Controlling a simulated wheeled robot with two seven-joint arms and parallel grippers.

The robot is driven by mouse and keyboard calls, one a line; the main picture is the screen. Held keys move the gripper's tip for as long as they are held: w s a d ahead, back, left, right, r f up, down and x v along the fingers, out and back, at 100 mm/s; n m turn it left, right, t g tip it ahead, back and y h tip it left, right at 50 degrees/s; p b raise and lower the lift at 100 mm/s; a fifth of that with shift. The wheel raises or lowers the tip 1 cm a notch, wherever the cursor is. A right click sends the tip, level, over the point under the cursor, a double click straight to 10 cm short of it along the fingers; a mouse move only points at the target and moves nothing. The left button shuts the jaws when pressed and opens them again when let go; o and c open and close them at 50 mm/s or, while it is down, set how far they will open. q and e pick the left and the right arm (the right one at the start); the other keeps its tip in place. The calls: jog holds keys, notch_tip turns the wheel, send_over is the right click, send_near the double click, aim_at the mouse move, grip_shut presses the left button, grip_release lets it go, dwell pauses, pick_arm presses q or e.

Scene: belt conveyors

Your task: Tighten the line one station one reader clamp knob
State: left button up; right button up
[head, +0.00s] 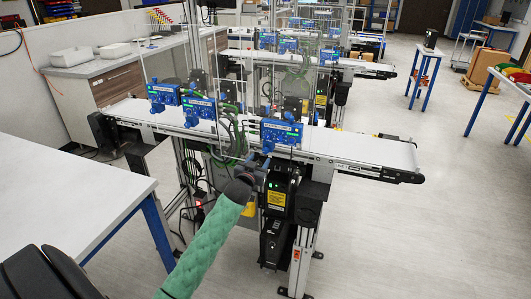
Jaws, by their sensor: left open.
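The nearest line is a white belt conveyor (340,146) with several blue reader units along its front edge. One blue reader (281,131) is right of the belt's middle. Two more blue readers, one in the middle (199,107) and one at the left (163,93), stand farther along the belt. My left arm, in a green sleeve, reaches up from the bottom. My left gripper (264,163) is open just below and in front of the right-hand reader. The clamp knob is too small to make out clearly, and contact cannot be told. My right gripper is out of view.
A black drive unit (278,190) hangs under the belt close to my left gripper. A white table (60,190) fills the left side. A second conveyor (350,64) with blue units runs behind.

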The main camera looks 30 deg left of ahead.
aim_at(265, 151)
pick_arm(q)
jog(key=p+x, duration=0.2)
jog(key=x, duration=0.3)
jog(key=shift+w+a, duration=0.15)
jog(key=shift+w, duration=0.15)
jog(key=shift+w+a+f, duration=0.1)
jog(key=shift+w+a, duration=0.05)
jog(key=shift+w, duration=0.4)
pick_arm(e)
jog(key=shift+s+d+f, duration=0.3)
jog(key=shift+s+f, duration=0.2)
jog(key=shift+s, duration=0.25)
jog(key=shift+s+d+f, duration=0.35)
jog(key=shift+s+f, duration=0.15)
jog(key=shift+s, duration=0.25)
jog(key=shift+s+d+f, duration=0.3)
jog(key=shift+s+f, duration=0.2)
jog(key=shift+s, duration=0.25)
pick_arm(q)
jog(key=c, duration=1)
